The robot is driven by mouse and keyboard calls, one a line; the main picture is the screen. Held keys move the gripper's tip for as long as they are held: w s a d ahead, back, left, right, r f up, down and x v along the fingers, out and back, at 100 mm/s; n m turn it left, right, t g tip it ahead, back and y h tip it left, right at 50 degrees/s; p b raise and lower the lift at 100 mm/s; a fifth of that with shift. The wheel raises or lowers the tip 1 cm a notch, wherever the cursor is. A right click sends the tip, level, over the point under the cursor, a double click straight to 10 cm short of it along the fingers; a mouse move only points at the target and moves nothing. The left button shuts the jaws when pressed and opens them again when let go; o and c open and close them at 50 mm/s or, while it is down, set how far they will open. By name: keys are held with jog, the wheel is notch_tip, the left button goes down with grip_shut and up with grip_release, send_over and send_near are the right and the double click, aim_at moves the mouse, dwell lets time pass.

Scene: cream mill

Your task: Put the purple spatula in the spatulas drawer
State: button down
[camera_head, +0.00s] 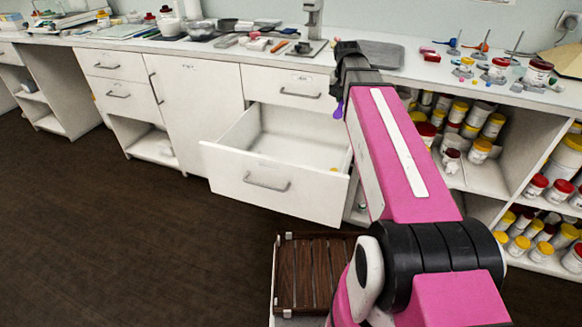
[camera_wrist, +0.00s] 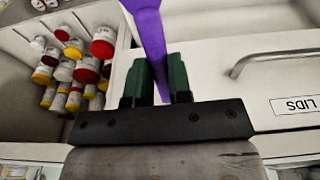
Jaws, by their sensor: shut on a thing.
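The purple spatula shows as a small purple piece (camera_head: 338,111) just left of my arm's end in the head view. In the wrist view the purple spatula (camera_wrist: 150,35) stands between the two green fingers of my gripper (camera_wrist: 160,78), which is shut on it. Its far end is cut off by the picture edge. In the head view a white drawer (camera_head: 238,183) stands open, below and left of my gripper. Its label cannot be read there. In the wrist view a white front (camera_wrist: 285,75) with a metal handle bears an upside-down label reading LIDS.
The open drawer looks mostly empty, with a small yellow thing (camera_head: 333,169) at its right. A closed drawer (camera_head: 290,88) is above it. Shelves of lidded jars (camera_head: 470,130) stand right of my arm. The crowded counter (camera_head: 215,45) runs behind. Dark floor (camera_head: 100,240) lies clear at left.

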notch_tip(320, 180, down, 14)
jog(key=s+a+g, duration=0.1)
jog(key=g, duration=0.1)
send_over(293, 159)
jog(key=s, duration=0.3)
jog(key=shift+y, duration=0.3)
notch_tip(293, 159, down, 14)
jog(key=shift+w, duration=0.15)
jog(key=shift+f, duration=2.3)
jog(key=c, duration=1.4)
grip_release()
jog(key=shift+f, duration=0.15)
jog(key=o, duration=0.4)
jog(key=shift+c, duration=0.2)
jog(key=shift+r, duration=0.2)
